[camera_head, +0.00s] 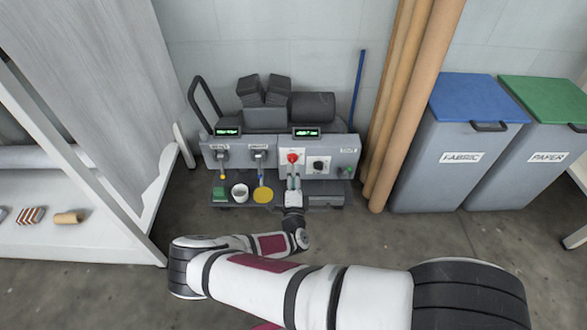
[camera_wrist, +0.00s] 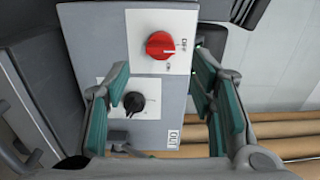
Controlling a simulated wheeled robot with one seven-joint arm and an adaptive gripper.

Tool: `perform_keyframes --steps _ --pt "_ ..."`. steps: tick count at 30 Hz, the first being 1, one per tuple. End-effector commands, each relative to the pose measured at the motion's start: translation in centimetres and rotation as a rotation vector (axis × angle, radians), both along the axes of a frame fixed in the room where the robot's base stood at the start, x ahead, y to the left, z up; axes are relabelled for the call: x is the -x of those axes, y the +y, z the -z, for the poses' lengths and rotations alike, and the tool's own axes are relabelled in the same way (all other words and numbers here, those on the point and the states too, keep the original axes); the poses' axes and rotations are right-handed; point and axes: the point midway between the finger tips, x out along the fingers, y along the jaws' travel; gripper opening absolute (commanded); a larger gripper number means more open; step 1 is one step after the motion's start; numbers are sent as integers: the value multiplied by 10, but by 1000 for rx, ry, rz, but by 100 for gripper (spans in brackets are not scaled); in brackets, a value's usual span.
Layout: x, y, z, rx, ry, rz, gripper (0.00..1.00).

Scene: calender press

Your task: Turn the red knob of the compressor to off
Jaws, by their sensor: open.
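The compressor (camera_head: 327,155) is a grey box with a sloping front panel, standing by the wall in the head view. Its red knob (camera_head: 293,158) sits on a white plate, and it also shows in the wrist view (camera_wrist: 158,44) with OFF and ON lettering beside it. A pale mark on the knob points toward the right of the wrist view, near the OFF lettering. I cannot tell its exact setting. My gripper (camera_head: 293,182) is open and empty in front of the panel. In the wrist view its teal-padded fingers (camera_wrist: 162,72) stand apart, short of the knob.
A black knob (camera_wrist: 134,103) sits close to the red one. A yellow disc (camera_head: 263,195) and a white cup (camera_head: 239,192) are at the left. Brown rolls (camera_head: 403,110) lean at the right, beside a blue-lidded fabric bin (camera_head: 447,165).

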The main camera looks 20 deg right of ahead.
Motion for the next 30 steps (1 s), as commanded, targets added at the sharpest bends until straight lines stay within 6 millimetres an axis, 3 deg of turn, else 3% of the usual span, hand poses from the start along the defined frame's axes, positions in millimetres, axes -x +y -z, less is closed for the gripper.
perform_keyframes --steps 6,12,30 --pt "41 12 0 0 1 -1 50" --pt "62 17 0 -1 1 0 50" --pt "66 18 0 -1 0 0 50"
